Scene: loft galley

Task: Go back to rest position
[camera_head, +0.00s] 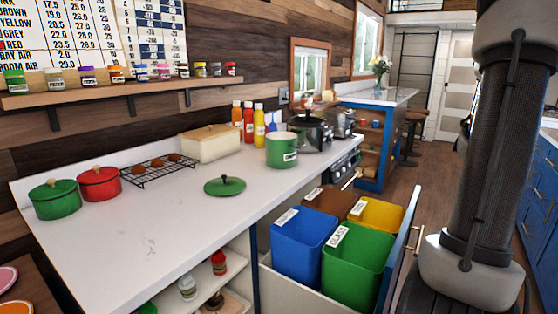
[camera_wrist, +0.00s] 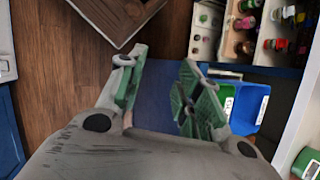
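My gripper (camera_wrist: 160,75) shows in the wrist view with its two green-padded fingers spread apart. Nothing is seen held between them. Behind the gap lie a dark blue panel and the wooden floor (camera_wrist: 60,60). The gripper points down past the opened bin drawer, and its fingers do not visibly touch anything. In the head view the gripper is out of sight; part of my arm stands at the right.
A drawer with a blue bin (camera_head: 303,240), green bin (camera_head: 357,265), yellow bin (camera_head: 378,212) and brown bin (camera_head: 332,200) stands open beside the white counter (camera_head: 150,235). On the counter are a green lid (camera_head: 225,186), green pot (camera_head: 281,151) and several other items. The floor aisle behind is clear.

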